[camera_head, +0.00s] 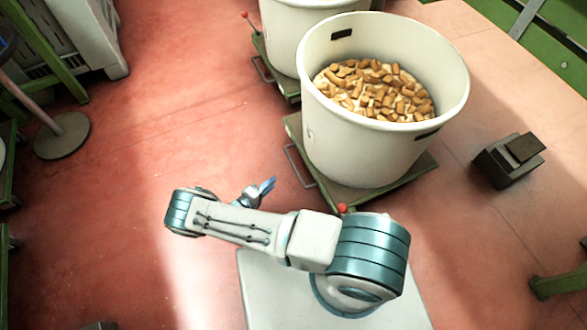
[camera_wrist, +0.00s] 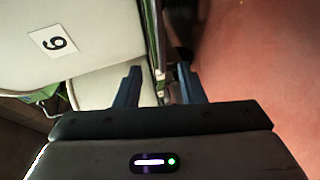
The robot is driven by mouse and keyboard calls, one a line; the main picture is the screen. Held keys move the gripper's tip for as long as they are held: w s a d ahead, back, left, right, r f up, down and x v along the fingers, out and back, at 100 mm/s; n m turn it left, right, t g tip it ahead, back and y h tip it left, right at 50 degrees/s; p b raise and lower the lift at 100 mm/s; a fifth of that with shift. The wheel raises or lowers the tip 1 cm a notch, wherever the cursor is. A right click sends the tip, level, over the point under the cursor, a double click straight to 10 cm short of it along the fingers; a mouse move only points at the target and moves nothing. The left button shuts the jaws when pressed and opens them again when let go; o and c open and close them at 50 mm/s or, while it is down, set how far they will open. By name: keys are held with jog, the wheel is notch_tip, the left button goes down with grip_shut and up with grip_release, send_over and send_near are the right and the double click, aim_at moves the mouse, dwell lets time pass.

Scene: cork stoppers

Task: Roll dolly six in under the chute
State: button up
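A white tub (camera_head: 365,150) full of corks stands on a green dolly (camera_head: 412,178) just beyond my base. The dolly has a grey bar handle (camera_head: 297,165) on its left side and a red knob (camera_head: 342,208) at its near corner. In the wrist view a white tub wall (camera_wrist: 95,25) carries a label (camera_wrist: 58,42) readable as 6 or 9, depending on which way up. My gripper (camera_head: 268,186) is left of the dolly, near the handle. In the wrist view its blue fingers (camera_wrist: 159,72) are apart, with a green edge beyond them. I cannot identify a chute.
A second white tub (camera_head: 300,35) on its own green dolly (camera_head: 288,80) stands close behind the first. A dark block (camera_head: 508,160) lies on the floor to the right. A round-based stand (camera_head: 62,136) and green frames are at left. The red floor between is clear.

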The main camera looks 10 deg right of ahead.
aim_at(294, 165)
jog(key=b+x, duration=0.3)
jog(key=x, duration=1)
jog(key=shift+w+d+f, duration=0.1)
jog(key=shift+w+d, duration=0.05)
jog(key=shift+d, duration=0.1)
grip_shut()
